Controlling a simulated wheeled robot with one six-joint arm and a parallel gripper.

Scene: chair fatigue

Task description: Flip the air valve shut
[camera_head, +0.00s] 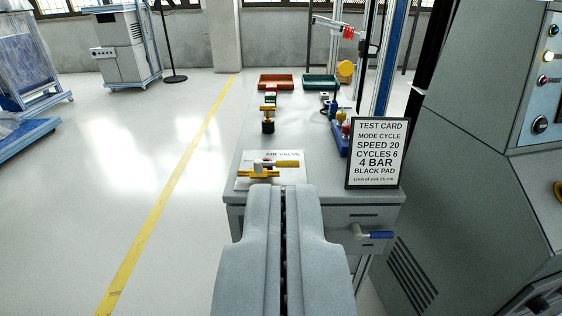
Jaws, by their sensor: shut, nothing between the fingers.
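The air valve (262,173) has a brass body on a white plate labelled "AIR VALVE", at the near left of the grey bench top. Its yellow lever (287,164) points to the right, roughly in line with the body. My gripper (284,188) is shut and empty, pointing forward. Its fingertips appear just in front of the valve plate in the picture and cover the plate's lower right part. I cannot tell whether they touch it.
A test card (376,153) stands upright at the bench's right edge. Brass-and-black parts (268,118), a red tray (275,83) and a green tray (321,85) stand farther back. A grey control cabinet (460,150) fills the right.

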